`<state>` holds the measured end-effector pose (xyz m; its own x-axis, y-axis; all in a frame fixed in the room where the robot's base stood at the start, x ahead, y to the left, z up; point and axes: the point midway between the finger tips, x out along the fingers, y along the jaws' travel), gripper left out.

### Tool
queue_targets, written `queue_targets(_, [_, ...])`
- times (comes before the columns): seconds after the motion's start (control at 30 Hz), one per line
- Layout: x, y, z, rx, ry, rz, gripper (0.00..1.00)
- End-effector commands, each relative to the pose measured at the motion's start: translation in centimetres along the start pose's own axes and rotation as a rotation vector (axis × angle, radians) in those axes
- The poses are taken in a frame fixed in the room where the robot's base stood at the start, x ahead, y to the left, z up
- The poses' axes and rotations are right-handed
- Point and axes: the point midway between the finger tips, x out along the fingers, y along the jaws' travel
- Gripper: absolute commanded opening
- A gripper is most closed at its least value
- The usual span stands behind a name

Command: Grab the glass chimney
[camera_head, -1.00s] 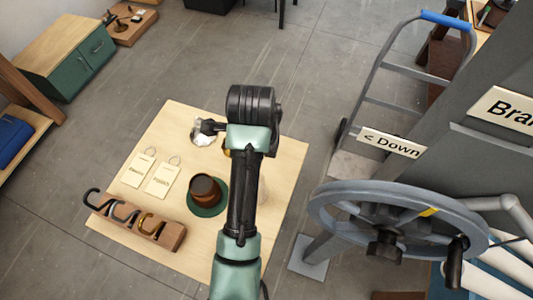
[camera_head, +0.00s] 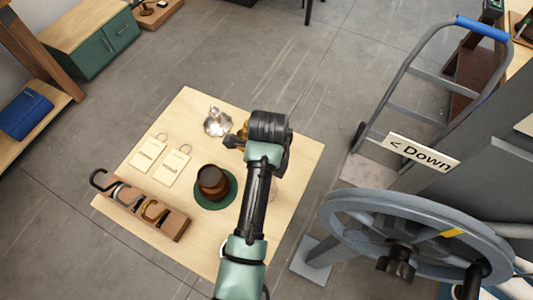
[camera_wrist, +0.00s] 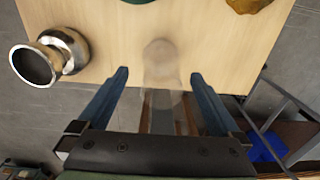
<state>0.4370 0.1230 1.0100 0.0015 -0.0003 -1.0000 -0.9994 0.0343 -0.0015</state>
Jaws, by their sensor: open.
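The clear glass chimney (camera_wrist: 161,65) is faint and see-through in the wrist view, over the light wooden table top. It shows between the two blue fingers of my open gripper (camera_wrist: 160,76), with bare space on both sides; I see no contact. Its lower part blurs into the background near my palm. In the head view the chimney (camera_head: 276,188) is barely visible just right of my arm. My arm hides most of my gripper there.
A silver vessel (camera_head: 217,121) stands near the table's far edge, and in the wrist view (camera_wrist: 50,53) it is left of my fingers. A handwheel (camera_head: 400,235) stands at right.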

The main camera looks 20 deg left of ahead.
Motion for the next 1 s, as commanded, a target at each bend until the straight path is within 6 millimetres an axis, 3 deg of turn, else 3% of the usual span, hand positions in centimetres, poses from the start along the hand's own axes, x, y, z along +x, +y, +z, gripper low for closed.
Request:
queue_targets(0.3, [3.6, 0.1, 0.3, 0.0, 0.0, 0.002, 1.0])
queue_targets(0.57, [4.0, 0.0, 0.3, 0.0, 0.0, 0.001, 1.0])
queue_targets(0.67, [4.0, 0.0, 0.3, 0.0, 0.0, 0.001, 0.86])
queue_targets(1.0, [3.9, 0.0, 0.3, 0.0, 0.0, 0.0, 0.24])
